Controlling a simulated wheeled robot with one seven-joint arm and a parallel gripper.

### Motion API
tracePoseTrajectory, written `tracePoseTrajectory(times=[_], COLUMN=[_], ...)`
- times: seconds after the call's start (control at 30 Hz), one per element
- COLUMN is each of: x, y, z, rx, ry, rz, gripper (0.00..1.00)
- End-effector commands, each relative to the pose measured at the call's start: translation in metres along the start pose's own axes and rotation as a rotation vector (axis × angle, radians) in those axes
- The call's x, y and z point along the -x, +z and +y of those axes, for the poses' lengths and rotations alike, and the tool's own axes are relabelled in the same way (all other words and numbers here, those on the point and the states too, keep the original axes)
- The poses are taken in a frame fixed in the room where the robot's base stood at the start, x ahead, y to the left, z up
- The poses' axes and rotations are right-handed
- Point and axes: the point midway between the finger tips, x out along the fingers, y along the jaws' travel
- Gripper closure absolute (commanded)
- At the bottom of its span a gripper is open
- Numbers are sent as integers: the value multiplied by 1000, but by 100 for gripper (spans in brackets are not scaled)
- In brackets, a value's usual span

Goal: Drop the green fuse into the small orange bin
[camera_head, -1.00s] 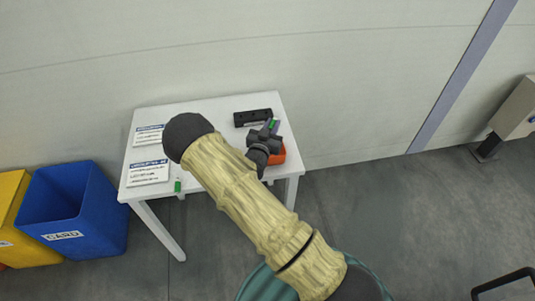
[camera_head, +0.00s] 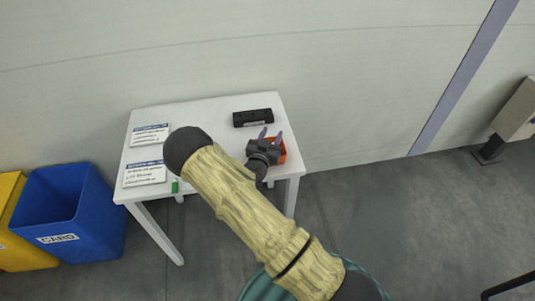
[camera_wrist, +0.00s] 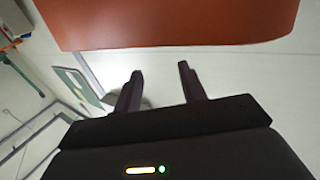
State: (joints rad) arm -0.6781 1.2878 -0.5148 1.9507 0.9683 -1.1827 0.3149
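My gripper (camera_head: 271,132) is over the right side of the white table, with its two fingers apart and nothing between them. The fingers also show empty and spread in the wrist view (camera_wrist: 160,69). The small orange bin (camera_head: 282,151) is partly hidden behind my gripper; its orange wall (camera_wrist: 170,22) fills the top of the wrist view, close to the fingertips. The bin's inside is not visible. No green fuse shows in or near my gripper. A small green piece (camera_head: 175,187) stands at the table's front left edge; I cannot tell its exact kind.
The white table (camera_head: 205,112) stands against the wall. A black block (camera_head: 252,118) lies behind my gripper. Two printed cards (camera_head: 149,135) lie at the left. A blue card bin (camera_head: 75,210) and a yellow bin (camera_head: 22,255) stand on the floor at left.

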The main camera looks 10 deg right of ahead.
Motion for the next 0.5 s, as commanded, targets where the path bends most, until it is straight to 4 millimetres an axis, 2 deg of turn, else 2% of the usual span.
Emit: tracePoseTrajectory(times=[0.33, 0.5], x=[2, 17], y=[0, 1], z=[0, -1], rx=[0, -1], ry=[0, -1], rz=[-1, -1], gripper=[57, 57])
